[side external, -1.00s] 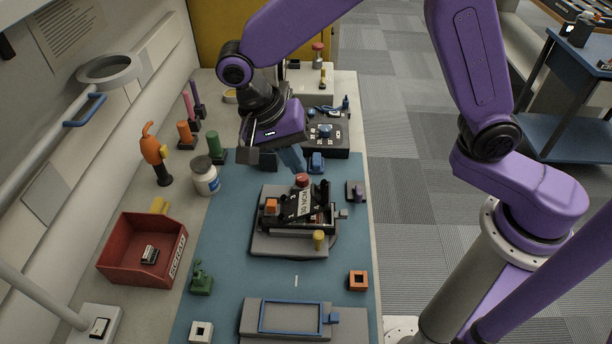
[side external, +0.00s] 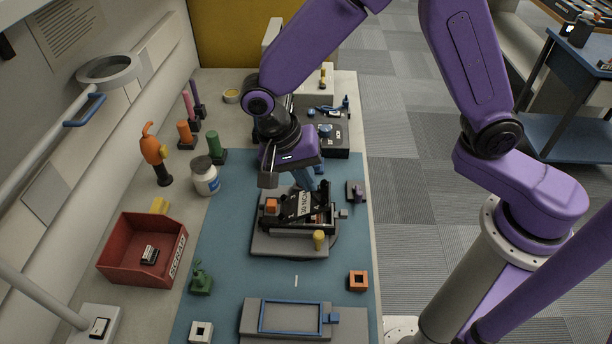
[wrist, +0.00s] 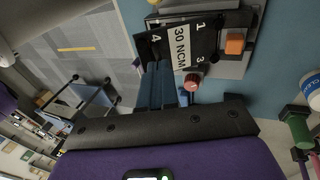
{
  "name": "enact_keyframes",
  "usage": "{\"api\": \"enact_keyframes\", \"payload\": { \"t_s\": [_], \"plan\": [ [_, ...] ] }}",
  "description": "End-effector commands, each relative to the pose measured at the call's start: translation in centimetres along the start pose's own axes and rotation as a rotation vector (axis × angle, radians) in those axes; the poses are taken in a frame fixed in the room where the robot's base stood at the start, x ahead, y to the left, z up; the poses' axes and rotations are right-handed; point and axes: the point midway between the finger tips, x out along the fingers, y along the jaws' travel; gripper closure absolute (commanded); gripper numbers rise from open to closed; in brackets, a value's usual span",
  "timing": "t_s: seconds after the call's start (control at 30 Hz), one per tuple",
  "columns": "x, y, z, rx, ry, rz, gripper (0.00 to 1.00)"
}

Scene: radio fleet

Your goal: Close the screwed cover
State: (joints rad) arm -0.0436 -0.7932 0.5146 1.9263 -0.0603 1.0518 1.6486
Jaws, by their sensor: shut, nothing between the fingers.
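The black cover (side external: 303,206), with a white label reading "30 NCM", lies tilted on an open dark housing on a grey fixture (side external: 262,243). The cover also shows in the wrist view (wrist: 182,42), with the numbers 1, 3 and 4 near its corners. My gripper (side external: 314,182) has blue fingers and is shut and empty. Its fingertips are at the far edge of the cover; whether they touch it I cannot tell. In the wrist view the fingers (wrist: 158,75) end beside the cover's "4" corner. A red knob (wrist: 192,82) is close beside the fingers.
An orange block (side external: 271,205) and a yellow knob (side external: 319,238) stand at the fixture. A black control box (side external: 337,136) stands behind. A white jar (side external: 205,178) and a red scrap bin (side external: 128,262) are left. The blue mat's (side external: 235,270) front is partly clear.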

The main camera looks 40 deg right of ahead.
Motion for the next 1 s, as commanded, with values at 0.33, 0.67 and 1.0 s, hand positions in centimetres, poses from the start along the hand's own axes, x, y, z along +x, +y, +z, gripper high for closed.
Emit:
{"api": "enact_keyframes", "payload": {
  "t_s": [0.33, 0.67, 1.0],
  "plan": [
    [1.4, 1.3, 0.1, 0.011, 0.0, -0.156, 1.0],
    [3.7, 2.4, 0.3, 0.016, 0.0, -0.218, 1.0],
    [5.5, 2.9, 0.4, 0.015, 0.0, -0.218, 1.0]
  ]
}}
